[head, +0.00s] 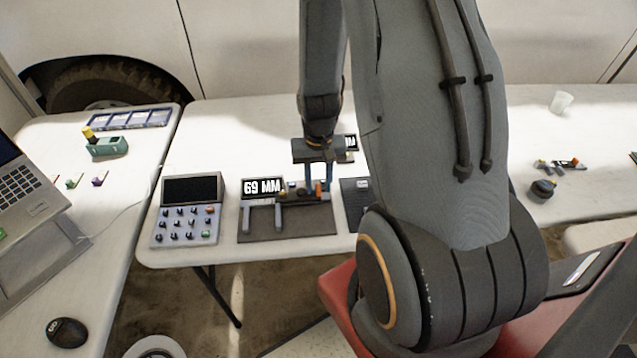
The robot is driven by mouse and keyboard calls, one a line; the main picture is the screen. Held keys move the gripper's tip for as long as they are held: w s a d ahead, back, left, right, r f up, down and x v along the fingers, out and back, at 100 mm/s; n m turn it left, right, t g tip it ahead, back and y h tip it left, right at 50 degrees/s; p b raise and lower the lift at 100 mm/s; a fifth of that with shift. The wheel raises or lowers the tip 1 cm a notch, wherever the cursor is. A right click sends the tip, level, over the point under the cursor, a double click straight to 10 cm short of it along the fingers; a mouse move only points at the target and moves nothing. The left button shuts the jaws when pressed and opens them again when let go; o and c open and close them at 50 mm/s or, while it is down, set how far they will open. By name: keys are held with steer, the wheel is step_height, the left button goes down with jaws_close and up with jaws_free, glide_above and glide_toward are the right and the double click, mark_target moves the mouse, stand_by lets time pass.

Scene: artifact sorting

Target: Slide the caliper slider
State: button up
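The caliper (262,217) stands on a dark base plate (285,229) near the table's front edge, with grey upright jaws at its left. A display behind it reads "69 MM" (262,187). An orange-red part (318,189) shows at the right end of the caliper. My gripper (318,188) points down over this right end, with its blue-grey fingers at the slider area. The fingers look a little apart, with the orange-red part between or just in front of them. I cannot tell whether they touch or grip the slider. My arm hides the area to the right.
A grey keypad console (188,209) stands left of the caliper. A dark flat device (355,196) lies close on its right, partly behind my arm. A green device (105,145) and a laptop (30,195) are on the left table. A cup (561,102) and small parts stand at right.

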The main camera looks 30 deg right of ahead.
steer(key=shift+r+b, duration=0.7)
steer(key=shift+r, duration=3.2)
steer(key=shift+a+r, duration=0.1)
steer(key=s+a+r+n+t, duration=0.1)
steer(key=s+a+r+n, duration=0.4)
steer(key=a+r, duration=0.4)
steer(key=s+a, duration=0.1)
steer(key=a, duration=0.1)
steer(key=shift+a, duration=0.35)
steer(key=shift+s, duration=0.1)
